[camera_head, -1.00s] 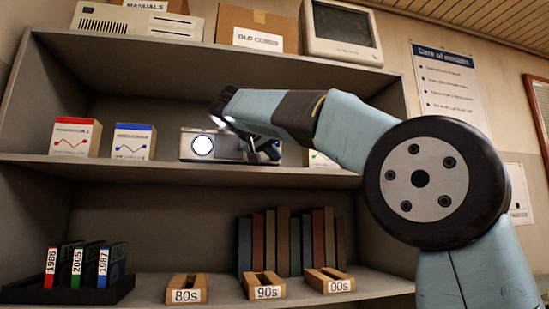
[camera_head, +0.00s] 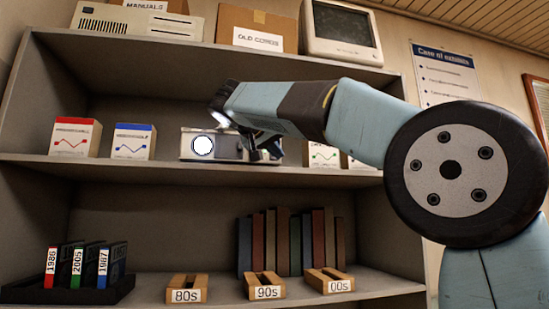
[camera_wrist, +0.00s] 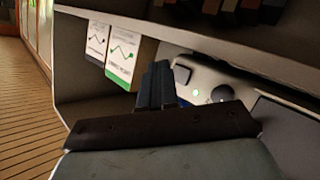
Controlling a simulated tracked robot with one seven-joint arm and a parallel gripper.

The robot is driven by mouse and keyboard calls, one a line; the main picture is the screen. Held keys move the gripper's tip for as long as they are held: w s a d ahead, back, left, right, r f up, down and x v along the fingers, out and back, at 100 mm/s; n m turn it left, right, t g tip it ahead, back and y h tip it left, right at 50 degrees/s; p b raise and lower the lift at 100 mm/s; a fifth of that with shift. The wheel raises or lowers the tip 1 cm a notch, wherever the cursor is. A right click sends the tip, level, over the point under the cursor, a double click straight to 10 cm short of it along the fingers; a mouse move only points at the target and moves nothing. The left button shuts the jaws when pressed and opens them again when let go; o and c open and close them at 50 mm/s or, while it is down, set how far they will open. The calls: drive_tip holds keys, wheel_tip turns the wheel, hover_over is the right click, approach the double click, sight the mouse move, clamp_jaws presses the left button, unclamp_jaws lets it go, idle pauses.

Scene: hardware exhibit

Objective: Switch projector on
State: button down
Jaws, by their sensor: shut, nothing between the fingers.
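The projector (camera_head: 222,146) is a grey box on the middle shelf, with a round white lens on its front. Its lens looks the same bright white in both head frames. My gripper (camera_head: 263,153) is at the projector's right end, and its fingers partly cover that end. In the wrist view, my gripper's dark fingers (camera_wrist: 158,86) are together and empty. The projector (camera_wrist: 205,75) is just right of them there, with a small green-lit spot and a dark round knob on its surface. I cannot tell whether the fingers touch it.
Boxes with red (camera_head: 75,137) and blue (camera_head: 133,141) tops stand left of the projector. A green-marked box (camera_head: 322,155) stands to its right. The upper shelf board (camera_head: 230,57) is above my arm. Books (camera_head: 290,240) and labelled wooden holders (camera_head: 267,287) are on the lower shelf.

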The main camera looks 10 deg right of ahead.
drive_tip(key=shift+s+d, duration=0.15)
drive_tip(key=shift+s, duration=1)
drive_tip(key=shift+s+d, duration=0.15)
drive_tip(key=shift+s, duration=1)
